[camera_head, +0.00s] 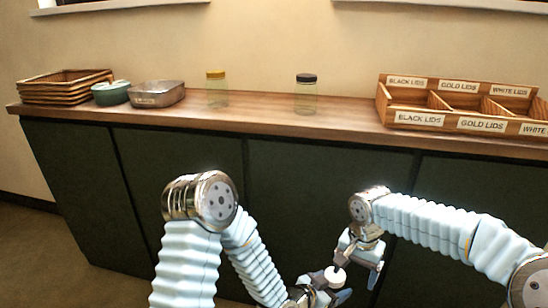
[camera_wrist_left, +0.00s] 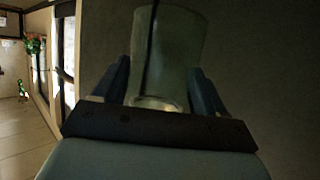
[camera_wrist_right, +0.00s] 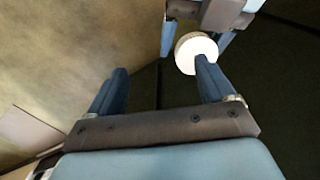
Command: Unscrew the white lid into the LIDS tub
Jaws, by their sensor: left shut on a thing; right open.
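My left gripper (camera_head: 322,288) is shut on a clear glass jar (camera_wrist_left: 172,50), low in front of the cabinets. The jar's white lid (camera_head: 335,274) also shows in the right wrist view (camera_wrist_right: 194,52), beside the tip of one right finger. My right gripper (camera_head: 358,260) is open around empty space, its fingers close to the lid but not closed on it. Whether a finger touches the lid I cannot tell. The wooden lids tub (camera_head: 384,104) stands on the counter at the right; its WHITE LIDS compartment, labelled at front and back (camera_head: 511,90), is at the right end, partly cut off.
A jar with a gold lid (camera_head: 216,90) and a jar with a black lid (camera_head: 305,94) stand on the wooden counter (camera_head: 345,115). Stacked baskets (camera_head: 62,90), a green pot (camera_head: 110,95) and a metal pan (camera_head: 157,95) are at its left. The counter between jars and tub is clear.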

